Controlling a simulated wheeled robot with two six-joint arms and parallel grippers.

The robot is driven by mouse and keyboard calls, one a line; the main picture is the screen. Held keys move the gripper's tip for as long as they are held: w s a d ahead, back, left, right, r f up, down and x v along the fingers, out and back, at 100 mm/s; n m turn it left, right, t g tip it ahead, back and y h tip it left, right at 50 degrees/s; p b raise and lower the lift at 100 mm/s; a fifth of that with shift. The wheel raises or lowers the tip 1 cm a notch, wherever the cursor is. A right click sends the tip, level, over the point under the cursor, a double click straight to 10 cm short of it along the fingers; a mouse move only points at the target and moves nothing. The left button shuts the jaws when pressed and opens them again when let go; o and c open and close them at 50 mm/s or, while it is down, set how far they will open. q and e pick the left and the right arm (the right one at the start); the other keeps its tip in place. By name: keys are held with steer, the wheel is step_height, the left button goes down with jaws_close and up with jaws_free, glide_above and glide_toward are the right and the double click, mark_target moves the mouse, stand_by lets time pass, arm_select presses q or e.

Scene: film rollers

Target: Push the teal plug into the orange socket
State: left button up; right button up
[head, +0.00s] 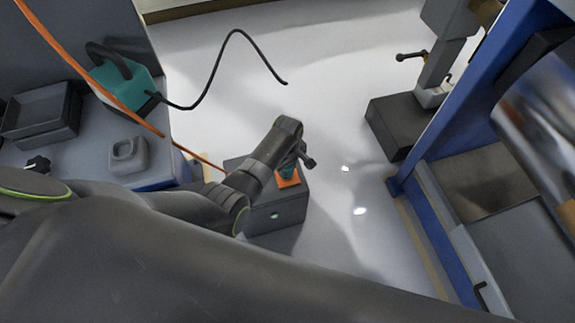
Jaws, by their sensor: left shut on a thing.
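The orange socket (290,181) is set on top of a dark grey box (275,215) near the middle of the head view. The teal plug (286,171) shows as a small teal patch right at the socket, under my left gripper (300,160). My left gripper is shut on the plug, and the gripper and wrist cover most of it. The plug is at or just above the socket; I cannot tell how deep it sits. My right gripper is not in view.
A teal device (128,82) with a black cable stands on the left bench, near a grey tray (42,112) and a small grey block (128,155). An orange cable hangs across the left. A blue-framed machine (430,150) stands right.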

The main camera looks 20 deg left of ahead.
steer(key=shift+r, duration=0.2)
arm_select(q)
steer(key=shift+f, duration=0.65)
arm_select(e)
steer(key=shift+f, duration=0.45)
arm_select(q)
steer(key=o, duration=1.2)
steer(key=shift+c, duration=0.2)
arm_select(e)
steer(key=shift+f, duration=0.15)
arm_select(q)
step_height(320, 180, up, 6)
steer(key=p, duration=0.2)
steer(key=shift+r+p, duration=0.25)
steer(key=shift+p, duration=0.15)
step_height(320, 180, up, 11)
steer(key=p, duration=0.3)
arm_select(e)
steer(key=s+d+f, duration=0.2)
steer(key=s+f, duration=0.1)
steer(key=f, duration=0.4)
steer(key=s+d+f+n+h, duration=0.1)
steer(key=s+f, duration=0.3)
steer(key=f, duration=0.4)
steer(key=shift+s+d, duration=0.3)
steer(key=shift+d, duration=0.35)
arm_select(q)
steer(key=shift+f, duration=0.1)
